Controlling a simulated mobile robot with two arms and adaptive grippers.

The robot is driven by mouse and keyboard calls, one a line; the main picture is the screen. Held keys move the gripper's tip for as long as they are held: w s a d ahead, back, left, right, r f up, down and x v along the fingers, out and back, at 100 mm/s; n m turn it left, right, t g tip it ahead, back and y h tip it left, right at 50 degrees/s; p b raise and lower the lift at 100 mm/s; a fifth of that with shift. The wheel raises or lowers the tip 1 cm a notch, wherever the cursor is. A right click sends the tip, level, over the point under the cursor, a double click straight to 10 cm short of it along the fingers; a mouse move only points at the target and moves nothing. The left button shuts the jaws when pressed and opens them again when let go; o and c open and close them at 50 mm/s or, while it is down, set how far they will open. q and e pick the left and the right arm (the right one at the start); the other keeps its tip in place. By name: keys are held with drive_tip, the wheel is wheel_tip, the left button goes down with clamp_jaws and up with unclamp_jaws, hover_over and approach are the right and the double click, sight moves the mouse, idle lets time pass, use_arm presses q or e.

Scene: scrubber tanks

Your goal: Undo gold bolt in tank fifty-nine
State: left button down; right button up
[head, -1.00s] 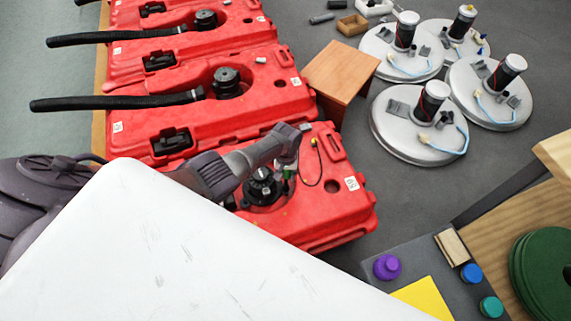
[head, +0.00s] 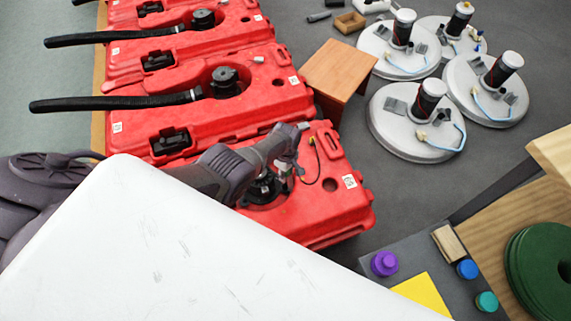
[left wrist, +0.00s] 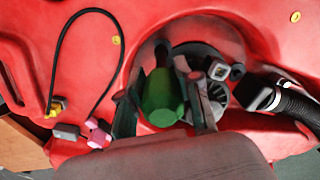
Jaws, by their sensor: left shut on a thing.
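The piece stands at the edge of the opening, beside a dark ribbed cap (left wrist: 214,97). Small gold bolt heads show on the red surface, one at upper left (left wrist: 116,40) and one at upper right (left wrist: 295,17). My right gripper is out of view.
A black cable (left wrist: 70,45) and a pink connector (left wrist: 97,134) lie left of the fingers. A black corrugated hose (left wrist: 294,104) is at right. More red tanks (head: 220,120) stand behind. A wooden stool (head: 340,68) and several white discs (head: 400,145) are beyond.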

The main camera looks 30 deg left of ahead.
use_arm(q)
drive_tip(key=shift+n, duration=0.4)
drive_tip(key=n, duration=0.3)
drive_tip(key=shift+w, duration=0.15)
drive_tip(key=n, duration=0.4)
drive_tip(key=shift+w, duration=0.1)
drive_tip(key=n, duration=0.3)
drive_tip(key=shift+a, duration=0.15)
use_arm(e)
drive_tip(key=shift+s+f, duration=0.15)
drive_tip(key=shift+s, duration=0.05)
use_arm(q)
drive_tip(key=shift+w+r, duration=0.1)
drive_tip(key=shift+r, duration=0.1)
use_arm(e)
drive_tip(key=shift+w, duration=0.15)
